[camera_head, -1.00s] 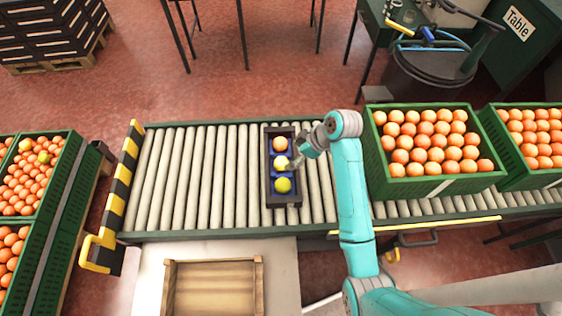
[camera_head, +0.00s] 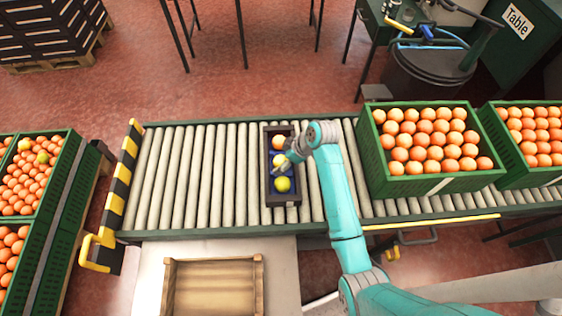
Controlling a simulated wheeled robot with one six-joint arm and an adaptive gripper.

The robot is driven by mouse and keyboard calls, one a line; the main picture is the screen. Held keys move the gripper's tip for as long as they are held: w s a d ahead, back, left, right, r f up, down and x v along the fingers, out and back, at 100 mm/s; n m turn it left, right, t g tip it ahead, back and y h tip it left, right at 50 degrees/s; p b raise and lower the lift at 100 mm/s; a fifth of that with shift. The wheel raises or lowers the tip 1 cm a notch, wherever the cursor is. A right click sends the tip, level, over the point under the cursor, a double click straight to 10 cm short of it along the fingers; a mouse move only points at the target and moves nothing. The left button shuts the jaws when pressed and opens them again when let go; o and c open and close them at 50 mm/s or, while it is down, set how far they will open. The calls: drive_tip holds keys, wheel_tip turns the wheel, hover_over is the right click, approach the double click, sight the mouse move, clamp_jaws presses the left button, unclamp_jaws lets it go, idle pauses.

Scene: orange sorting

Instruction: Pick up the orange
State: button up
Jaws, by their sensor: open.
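A dark tray (camera_head: 268,195) with blue inside stands on the roller conveyor and holds three round fruits in a row. The far fruit is an orange (camera_head: 279,142). The middle fruit (camera_head: 280,160) is yellowish and partly hidden by my gripper. The near fruit (camera_head: 283,184) is yellow-green. My gripper (camera_head: 282,168) is open and small in view, over the tray at the middle fruit. Whether its fingers touch that fruit cannot be told.
The roller conveyor (camera_head: 190,180) is bare left of the tray. Green crates full of oranges stand on it at right, the nearest one (camera_head: 440,187) close to my arm. A wooden box (camera_head: 212,290) sits in front on a pale surface. More orange crates (camera_head: 70,190) stand at far left.

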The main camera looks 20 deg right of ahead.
drive_tip(key=c, duration=1.3)
